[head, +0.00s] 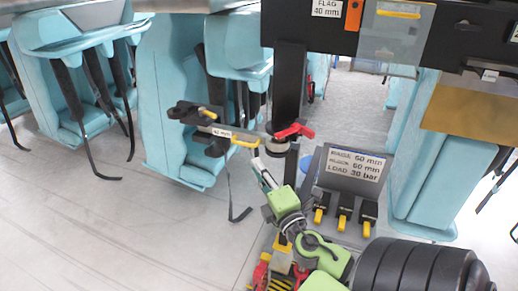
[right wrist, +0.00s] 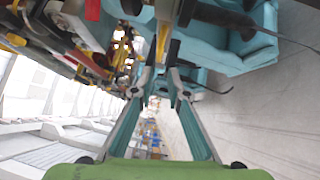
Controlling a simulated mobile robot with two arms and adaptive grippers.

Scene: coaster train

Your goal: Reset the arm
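My right gripper (head: 261,171) is at the end of my green arm, in the middle of the head view. Its fingertips are just below a black horizontal arm (head: 190,113) with yellow handles and a "mm" label. That arm joins a black post (head: 289,85) near a red lever (head: 293,131). In the right wrist view my two gripper fingers (right wrist: 160,82) stand apart with nothing held between them. A yellow bar (right wrist: 163,42) shows just beyond them. I cannot tell whether the fingers touch anything. My left gripper is not in view.
Light-blue seats (head: 170,100) with black straps stand on the left, more (head: 440,165) on the right. A black panel (head: 350,185) with a white label and yellow-tipped levers (head: 343,220) is right of my gripper. A dark beam (head: 290,22) crosses above. Grey floor (head: 90,230) is clear at lower left.

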